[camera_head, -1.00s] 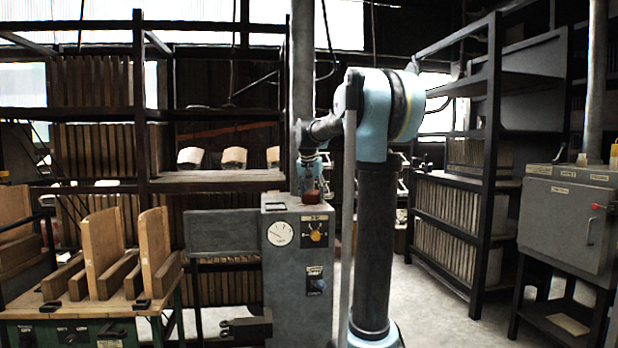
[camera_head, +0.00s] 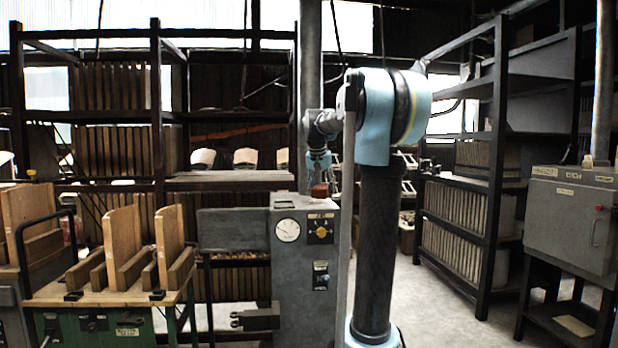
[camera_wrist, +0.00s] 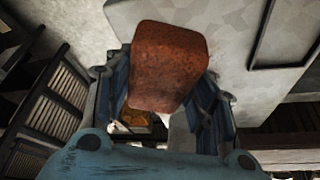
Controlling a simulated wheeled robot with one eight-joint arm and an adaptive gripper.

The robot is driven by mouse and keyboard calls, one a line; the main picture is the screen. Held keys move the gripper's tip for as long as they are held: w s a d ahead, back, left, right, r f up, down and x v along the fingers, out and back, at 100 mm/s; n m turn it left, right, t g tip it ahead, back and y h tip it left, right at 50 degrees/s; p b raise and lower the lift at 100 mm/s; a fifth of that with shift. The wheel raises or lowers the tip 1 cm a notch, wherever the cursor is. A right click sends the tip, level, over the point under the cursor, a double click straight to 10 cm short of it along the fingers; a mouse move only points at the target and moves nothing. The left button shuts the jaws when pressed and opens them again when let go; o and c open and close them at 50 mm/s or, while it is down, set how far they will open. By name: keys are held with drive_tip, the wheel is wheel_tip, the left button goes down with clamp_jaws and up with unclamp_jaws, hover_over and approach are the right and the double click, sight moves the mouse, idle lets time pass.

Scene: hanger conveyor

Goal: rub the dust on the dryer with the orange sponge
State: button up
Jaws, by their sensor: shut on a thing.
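My gripper (camera_head: 319,168) is shut on an orange-brown sponge (camera_head: 320,190). The sponge also shows large in the wrist view (camera_wrist: 167,62), between the two blue fingers. Whether the sponge touches the machine I cannot tell. Another grey cabinet (camera_head: 570,225) stands at the right on a dark frame. No label I can read shows which one is the dryer. Dust is not clearly visible.
A green-framed bench (camera_head: 100,298) with upright wooden boards stands at the left. A grey panel (camera_head: 232,230) and a clamp-like part (camera_head: 255,319) stick out left of the machine. Dark racks (camera_head: 490,190) stand at right and behind. Pale floor is open between machine and right racks.

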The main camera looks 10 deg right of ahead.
drive_tip(key=shift+d+r, duration=0.2)
drive_tip(key=shift+r, duration=2.2)
drive_tip(key=shift+w, duration=0.1)
